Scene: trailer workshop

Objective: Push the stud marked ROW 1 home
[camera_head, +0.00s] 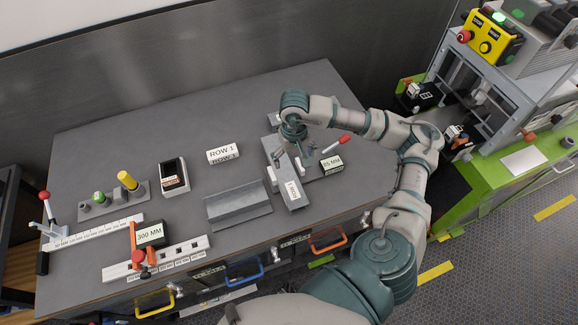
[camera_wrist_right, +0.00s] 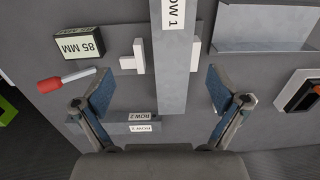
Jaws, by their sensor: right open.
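The stud marked ROW 1 is a long grey bar (camera_head: 290,184) with a white label at its near end. It lies on the bench, its far part partly hidden under my right gripper. In the wrist view the stud (camera_wrist_right: 171,78) runs from top to bottom between my fingers, with its ROW 1 label at the top edge. White blocks (camera_wrist_right: 136,56) stand beside it on both sides. My right gripper (camera_wrist_right: 162,92) is open, with blue pads on either side of the stud in the picture. It appears above the bench; contact cannot be told. My left gripper is not in view.
A white ROW 1 sign (camera_head: 223,154) stands left of the stud. A grey angled channel (camera_head: 238,206) lies near it. An 85 MM block (camera_head: 331,166) and a red-handled tool (camera_head: 337,145) are at right.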

